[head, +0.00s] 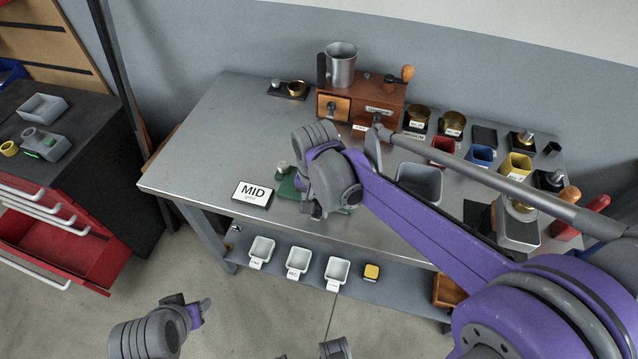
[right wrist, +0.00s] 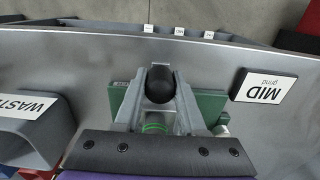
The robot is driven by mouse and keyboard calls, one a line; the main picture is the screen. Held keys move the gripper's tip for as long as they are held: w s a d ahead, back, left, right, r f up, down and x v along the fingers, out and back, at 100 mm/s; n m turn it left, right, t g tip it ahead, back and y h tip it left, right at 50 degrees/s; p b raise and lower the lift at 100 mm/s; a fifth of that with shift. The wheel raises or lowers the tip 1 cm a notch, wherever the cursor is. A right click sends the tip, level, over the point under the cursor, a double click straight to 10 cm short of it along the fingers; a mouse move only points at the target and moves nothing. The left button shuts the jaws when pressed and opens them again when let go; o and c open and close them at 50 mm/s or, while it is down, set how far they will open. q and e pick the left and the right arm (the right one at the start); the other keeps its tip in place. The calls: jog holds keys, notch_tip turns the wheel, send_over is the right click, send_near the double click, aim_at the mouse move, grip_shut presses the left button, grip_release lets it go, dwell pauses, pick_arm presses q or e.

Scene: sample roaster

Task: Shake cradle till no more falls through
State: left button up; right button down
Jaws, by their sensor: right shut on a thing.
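The green cradle base (head: 289,187) is on the metal bench beside the MID card, largely hidden by my right arm. In the right wrist view the green base (right wrist: 207,108) shows on both sides of the fingers. My right gripper (right wrist: 160,95) is shut on a black round knob (right wrist: 160,82), which appears to be the cradle's handle. A green ringed part (right wrist: 155,128) shows between the fingers. The right gripper (head: 317,212) points down at the cradle in the head view. My left gripper (head: 202,308) is low, off the bench front; its jaws are unclear. Any grounds are hidden.
The MID grind card (head: 253,194) lies left of the cradle. A grey waste bin (head: 420,181) stands right of it, near my right arm. A wooden grinder (head: 365,95) is behind. Several cups stand at the right; white trays (head: 298,262) are on the lower shelf.

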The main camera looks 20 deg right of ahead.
jog(key=shift+s+d, duration=0.15)
jog(key=shift+d, duration=0.15)
jog(key=w+a, duration=0.2)
jog(key=a, duration=0.2)
jog(key=shift+w+a, duration=0.1)
jog(key=shift+w, duration=0.3)
jog(key=shift+s+d, duration=0.7)
jog(key=shift+d, duration=0.35)
jog(key=shift+s+d, duration=0.65)
jog(key=shift+d, duration=0.35)
jog(key=shift+w+a, duration=0.7)
jog(key=shift+a, duration=0.35)
jog(key=shift+w+a, duration=0.7)
jog(key=shift+a, duration=0.35)
jog(key=shift+s+d, duration=0.1)
jog(key=shift+d, duration=0.05)
jog(key=shift+s+d, duration=0.7)
jog(key=shift+d, duration=0.3)
jog(key=shift+c, duration=2.1)
grip_release()
